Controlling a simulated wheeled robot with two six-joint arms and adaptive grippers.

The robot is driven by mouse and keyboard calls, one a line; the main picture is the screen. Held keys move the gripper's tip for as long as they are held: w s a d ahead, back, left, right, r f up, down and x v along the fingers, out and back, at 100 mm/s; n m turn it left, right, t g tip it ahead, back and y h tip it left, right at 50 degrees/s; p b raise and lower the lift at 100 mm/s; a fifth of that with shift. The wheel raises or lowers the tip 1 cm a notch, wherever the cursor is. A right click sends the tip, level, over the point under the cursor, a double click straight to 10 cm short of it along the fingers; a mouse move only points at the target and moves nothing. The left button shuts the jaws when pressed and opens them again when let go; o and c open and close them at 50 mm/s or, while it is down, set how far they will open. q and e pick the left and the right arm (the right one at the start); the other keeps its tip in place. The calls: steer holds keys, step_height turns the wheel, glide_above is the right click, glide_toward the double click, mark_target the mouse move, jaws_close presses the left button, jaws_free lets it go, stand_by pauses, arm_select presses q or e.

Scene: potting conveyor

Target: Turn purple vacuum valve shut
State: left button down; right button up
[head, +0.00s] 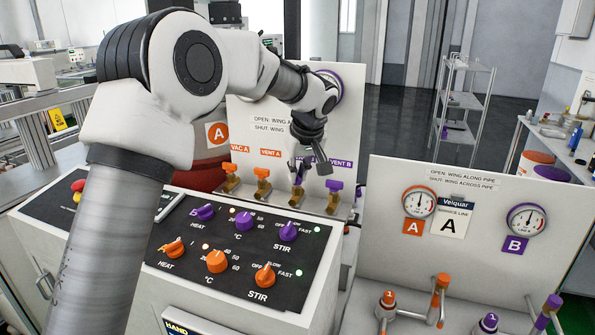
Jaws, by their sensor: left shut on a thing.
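A row of valves with brass bodies stands in front of the upright panel in the head view. The two left ones have orange wings, under the labels VAC A and VENT A. The purple vacuum valve (297,191) is third in the row. My left gripper (305,168) comes down from above and is shut on its purple wing. The fingers hide most of that wing and its label, so I cannot tell whether the wing lies along or across the pipe. The purple vent valve (334,188) stands just right, under the VENT B label. My right gripper is not in view.
A black control panel (190,262) with orange and purple knobs lies in front of the valves. A second panel (465,253) with two gauges stands at the right, with orange and purple pipe valves below it. My left arm covers much of the left side.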

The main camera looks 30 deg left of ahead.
arm_select(q)
steer(key=n+p, duration=0.1)
steer(key=n, duration=0.1)
steer(key=n+g+p, duration=0.1)
steer(key=n, duration=0.1)
steer(key=shift+w+n+g+y, duration=0.15)
steer(key=shift+n+g+y, duration=0.15)
steer(key=n+g+p, duration=0.1)
steer(key=n, duration=0.1)
steer(key=shift+f+n+p, duration=0.15)
steer(key=shift+n+p, duration=0.15)
steer(key=shift+p, duration=0.05)
steer(key=shift+n, duration=0.3)
steer(key=shift+f+g, duration=0.2)
steer(key=shift+g, duration=0.1)
steer(key=c, duration=1)
jaws_free()
steer(key=shift+c, duration=0.2)
steer(key=shift+w+a, duration=0.15)
steer(key=shift+a, duration=0.15)
steer(key=v, duration=1.1)
steer(key=shift+d+r+p, duration=0.2)
steer(key=shift+r+p, duration=0.1)
steer(key=shift+r, duration=0.05)
